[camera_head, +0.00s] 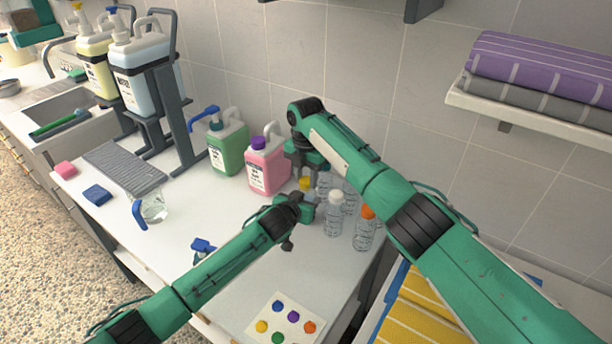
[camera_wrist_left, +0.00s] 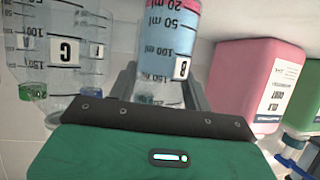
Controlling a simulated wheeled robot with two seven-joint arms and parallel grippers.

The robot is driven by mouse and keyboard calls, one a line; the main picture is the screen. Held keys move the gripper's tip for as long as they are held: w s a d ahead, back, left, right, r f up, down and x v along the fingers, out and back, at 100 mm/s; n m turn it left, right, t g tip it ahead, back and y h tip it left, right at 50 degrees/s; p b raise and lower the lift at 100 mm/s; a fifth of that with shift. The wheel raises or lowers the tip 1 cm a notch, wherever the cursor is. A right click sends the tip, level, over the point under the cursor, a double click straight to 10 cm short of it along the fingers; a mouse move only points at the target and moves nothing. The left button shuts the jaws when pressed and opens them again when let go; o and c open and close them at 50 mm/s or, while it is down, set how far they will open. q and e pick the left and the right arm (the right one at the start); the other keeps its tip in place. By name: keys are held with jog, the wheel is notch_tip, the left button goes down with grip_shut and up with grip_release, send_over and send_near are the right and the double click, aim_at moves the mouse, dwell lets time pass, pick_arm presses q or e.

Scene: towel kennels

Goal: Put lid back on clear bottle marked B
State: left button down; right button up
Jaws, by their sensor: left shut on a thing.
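My left gripper (camera_head: 303,208) is among the clear bottles at the counter's back. In the left wrist view, which looks upside down, its dark fingers are shut on a clear bottle marked B (camera_wrist_left: 163,45). Pink and blue show in that bottle; its neck is hidden behind the gripper. A yellow lid (camera_head: 305,184) shows between my two grippers in the head view. My right gripper (camera_head: 305,166) is right above this lid, pointing down. I cannot tell whether it touches the lid, or whether the lid sits on bottle B.
Clear bottles with a white lid (camera_head: 334,215) and an orange lid (camera_head: 364,232) stand close on the right. A pink jug (camera_head: 266,166) and a green jug (camera_head: 227,148) stand behind left. A card with coloured dots (camera_head: 281,322) lies in front.

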jog(key=c, duration=0.4)
